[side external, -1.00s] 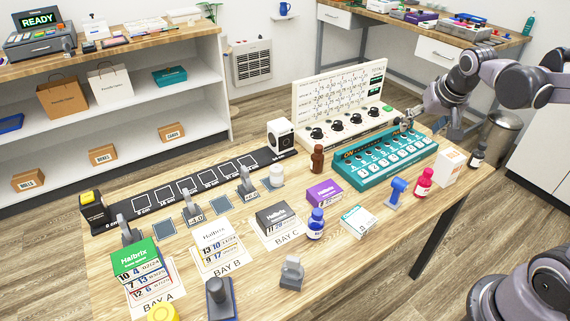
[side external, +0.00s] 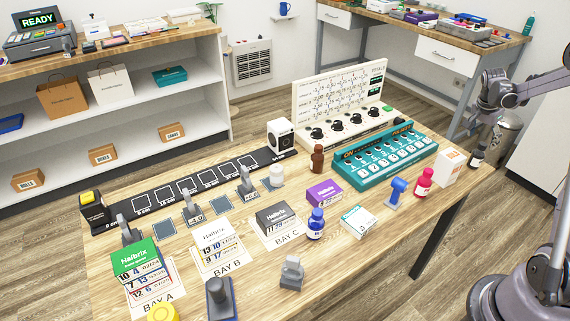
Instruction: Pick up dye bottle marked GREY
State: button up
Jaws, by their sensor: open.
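A small dark grey or black bottle (side external: 478,158) with a pale label stands at the right end of the wooden table. It looks like the grey dye bottle, but its label is too small to read. My gripper (side external: 486,137) is open and points down just above this bottle, near its cap. I cannot tell whether the fingers are around the cap or behind it. A pink-red bottle (side external: 424,184) and a blue bottle (side external: 316,225) stand farther left, both upright.
A white carton (side external: 450,165) stands close left of the dark bottle. A teal switch panel (side external: 395,158), a blue stamp-like tool (side external: 396,190) and a brown bottle (side external: 317,160) stand on the table (side external: 400,240). A bin (side external: 509,137) is behind, off the table.

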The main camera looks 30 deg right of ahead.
aim_at(478, 156)
jog(key=x, duration=1)
jog(key=shift+w+d+f, duration=0.1)
jog(key=shift+f, duration=0.2)
grip_shut()
jog(key=shift+r, duration=0.1)
